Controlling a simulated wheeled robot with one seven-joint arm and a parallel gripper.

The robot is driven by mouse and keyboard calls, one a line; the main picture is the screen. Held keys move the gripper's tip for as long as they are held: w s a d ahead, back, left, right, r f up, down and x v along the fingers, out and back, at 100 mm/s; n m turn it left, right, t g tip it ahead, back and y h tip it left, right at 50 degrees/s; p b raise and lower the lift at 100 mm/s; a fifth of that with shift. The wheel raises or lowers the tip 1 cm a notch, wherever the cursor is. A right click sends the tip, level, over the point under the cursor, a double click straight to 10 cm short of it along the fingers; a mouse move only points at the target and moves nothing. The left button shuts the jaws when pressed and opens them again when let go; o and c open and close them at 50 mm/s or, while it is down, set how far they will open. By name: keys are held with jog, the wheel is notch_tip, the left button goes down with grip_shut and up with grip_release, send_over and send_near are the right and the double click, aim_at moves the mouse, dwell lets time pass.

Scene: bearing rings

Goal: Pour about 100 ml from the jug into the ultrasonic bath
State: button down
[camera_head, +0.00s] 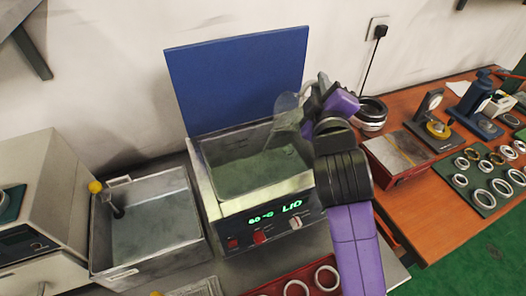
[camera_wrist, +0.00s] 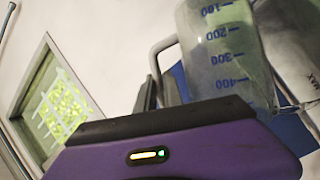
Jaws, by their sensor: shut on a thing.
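The clear jug (camera_head: 286,114) is tilted to the left above the right back part of the ultrasonic bath (camera_head: 207,189). The wrist view shows the jug (camera_wrist: 222,55) with blue marks from 100 to 400 and its handle (camera_wrist: 163,45). My gripper (camera_head: 322,98) is shut on the handle; its dark fingers show in the wrist view (camera_wrist: 160,92). The bath's blue lid (camera_head: 240,75) stands open behind it. Greenish-grey liquid (camera_head: 262,172) lies in the bath. Its green display (camera_head: 275,213) is lit. I cannot make out a stream or the level in the jug.
A metal basin (camera_head: 150,225) stands left of the bath, beside a beige machine (camera_head: 45,195). A red tray of rings (camera_head: 305,283) lies in front. Right are a red-sided block (camera_head: 400,155), stacked rings (camera_head: 371,112), gauges (camera_head: 434,120) and a green ring mat (camera_head: 475,192).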

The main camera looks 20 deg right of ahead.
jog(key=shift+a+n+b, duration=0.3)
jog(key=shift+b, duration=0.15)
dwell(0.6)
jog(key=d+m+p, duration=0.1)
jog(key=p, duration=0.1)
jog(key=d+r+m+p, duration=0.1)
jog(key=p, duration=0.1)
jog(key=shift+g, duration=0.3)
jog(key=shift+s+d+m+y+p, duration=0.1)
jog(key=shift+d+m+y+p, duration=0.1)
jog(key=shift+m+y+p, duration=0.4)
jog(key=shift+d+f+m+g+p, duration=0.25)
jog(key=shift+d+f+m, duration=0.15)
jog(key=shift+f, duration=0.4)
jog(key=shift+d+f+m+g+p, duration=0.25)
jog(key=shift+f+m, duration=0.25)
jog(key=shift+f, duration=0.25)
jog(key=shift+d+r+y, duration=0.1)
jog(key=shift+y, duration=0.2)
